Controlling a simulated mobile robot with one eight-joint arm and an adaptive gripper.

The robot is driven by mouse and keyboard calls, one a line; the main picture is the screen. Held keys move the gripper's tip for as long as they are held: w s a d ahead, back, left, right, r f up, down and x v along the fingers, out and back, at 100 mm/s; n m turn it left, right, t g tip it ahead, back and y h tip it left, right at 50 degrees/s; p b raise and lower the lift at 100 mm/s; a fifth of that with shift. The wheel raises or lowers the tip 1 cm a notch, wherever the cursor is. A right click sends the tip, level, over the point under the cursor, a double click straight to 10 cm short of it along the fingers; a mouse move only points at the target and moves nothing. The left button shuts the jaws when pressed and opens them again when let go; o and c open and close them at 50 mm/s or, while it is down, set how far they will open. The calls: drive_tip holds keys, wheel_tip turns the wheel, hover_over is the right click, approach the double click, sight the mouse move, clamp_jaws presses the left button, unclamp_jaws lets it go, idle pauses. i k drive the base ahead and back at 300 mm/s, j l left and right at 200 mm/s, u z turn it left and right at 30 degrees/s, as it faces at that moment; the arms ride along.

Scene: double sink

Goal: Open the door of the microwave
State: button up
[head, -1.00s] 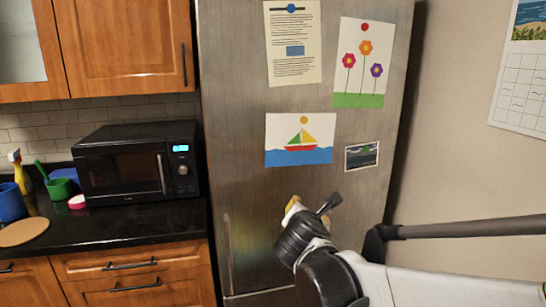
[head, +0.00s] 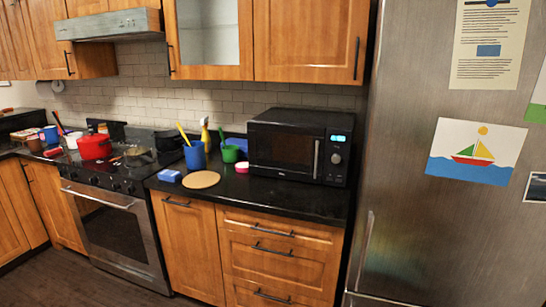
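The black microwave (head: 285,148) stands on the dark counter, left of the fridge. Its door is shut, with a vertical silver handle (head: 316,159) on the door's right side. A control panel with a lit blue display (head: 338,138) and a knob is to the right of the handle. My gripper is not in view now.
The steel fridge (head: 410,230) rises just right of the microwave. A cork mat (head: 202,180), blue cup (head: 195,157), green cup (head: 229,153) and pink item (head: 242,167) are left of it. The stove (head: 112,215) is farther left. The floor in front shows little.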

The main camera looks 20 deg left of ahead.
sight(296, 152)
drive_tip(key=u, duration=1)
